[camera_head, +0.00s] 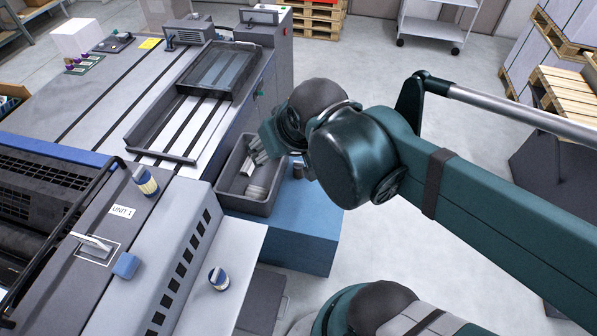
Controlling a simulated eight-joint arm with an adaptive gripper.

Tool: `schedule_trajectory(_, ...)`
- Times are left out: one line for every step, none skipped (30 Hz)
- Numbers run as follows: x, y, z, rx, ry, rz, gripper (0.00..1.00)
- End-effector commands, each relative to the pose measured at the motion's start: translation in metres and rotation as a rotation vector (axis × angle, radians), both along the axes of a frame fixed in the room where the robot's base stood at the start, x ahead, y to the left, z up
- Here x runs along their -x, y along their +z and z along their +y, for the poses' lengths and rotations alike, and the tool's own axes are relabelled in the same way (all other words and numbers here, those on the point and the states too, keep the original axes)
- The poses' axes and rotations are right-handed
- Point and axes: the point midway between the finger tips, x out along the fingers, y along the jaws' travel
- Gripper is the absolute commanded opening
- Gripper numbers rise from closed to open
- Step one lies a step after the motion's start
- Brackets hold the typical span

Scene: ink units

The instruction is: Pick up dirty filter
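A cylindrical filter with a yellowish body and dark blue parts (147,182) stands slightly tilted on the grey machine by the "UNIT 1" label. A similar filter with a whiter body (218,278) stands on the light ledge nearer the front. The yellowish one looks like the dirty filter, but I cannot be sure at this size. My gripper (257,158) is over the grey bin (236,205), right of both filters and apart from them. My wrist covers much of it, so its finger opening is unclear. Pale grey pieces (256,191) lie in the bin below it.
The bin stands on a blue box (300,225). A blue block (125,265) and a metal lever (91,243) are on the machine near the label. A dark rail (70,225) runs left of the yellowish filter. Open floor lies to the right.

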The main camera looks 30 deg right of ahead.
Motion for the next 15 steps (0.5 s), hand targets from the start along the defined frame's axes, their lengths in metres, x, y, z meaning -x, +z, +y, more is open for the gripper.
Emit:
schedule_trajectory(-0.007,-0.005,-0.002,-0.001,-0.009,0.003,0.49)
schedule_trajectory(-0.01,-0.007,-0.004,-0.002,-0.015,0.005,0.49)
schedule_trajectory(-0.015,-0.01,-0.006,-0.004,-0.023,0.008,0.49)
schedule_trajectory(-0.019,-0.012,-0.007,-0.005,-0.03,0.011,0.49)
schedule_trajectory(-0.022,-0.015,-0.009,-0.006,-0.036,0.013,0.49)
schedule_trajectory(-0.028,-0.018,-0.012,-0.006,-0.045,0.017,0.49)
schedule_trajectory(-0.031,-0.02,-0.014,-0.007,-0.051,0.02,0.49)
schedule_trajectory(-0.036,-0.023,-0.016,-0.008,-0.058,0.022,0.49)
schedule_trajectory(-0.041,-0.026,-0.018,-0.009,-0.068,0.026,0.49)
schedule_trajectory(-0.045,-0.029,-0.02,-0.01,-0.075,0.028,0.49)
schedule_trajectory(-0.049,-0.032,-0.022,-0.011,-0.081,0.03,0.49)
schedule_trajectory(-0.054,-0.035,-0.024,-0.012,-0.089,0.033,0.49)
schedule_trajectory(-0.059,-0.038,-0.026,-0.013,-0.095,0.035,0.49)
schedule_trajectory(-0.063,-0.041,-0.028,-0.014,-0.103,0.038,0.49)
schedule_trajectory(-0.068,-0.045,-0.031,-0.015,-0.112,0.041,0.49)
